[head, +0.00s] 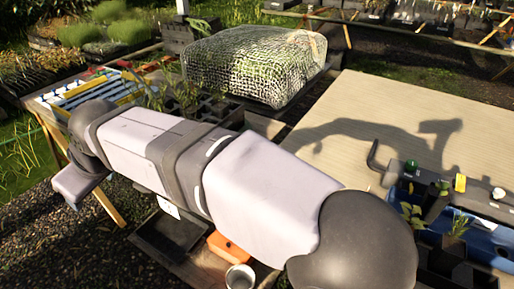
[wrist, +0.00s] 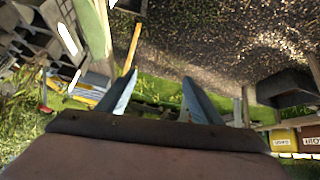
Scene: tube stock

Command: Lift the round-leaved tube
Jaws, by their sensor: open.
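My gripper (wrist: 160,95) is open in the wrist view, with nothing between its two fingers. Gravel and grass show beyond them. In the head view my arm crosses the picture, and I cannot make out the fingers. A small plant with broad, light leaves (head: 411,213) stands at the right, beside a plant with thinner upright leaves (head: 457,226). More potted seedlings (head: 183,97) stand behind my arm at upper left, partly hidden. I cannot tell for certain which plant is the round-leaved tube. My gripper end is far to the left of the right-hand plants.
A wooden table (head: 350,100) has a wide clear surface. A mesh-covered mound (head: 250,62) stands behind. A blue crate (head: 484,232) and a dark bar with knobs (head: 480,192) lie at right. An orange block (head: 229,247) and a metal cup (head: 239,278) sit below my arm.

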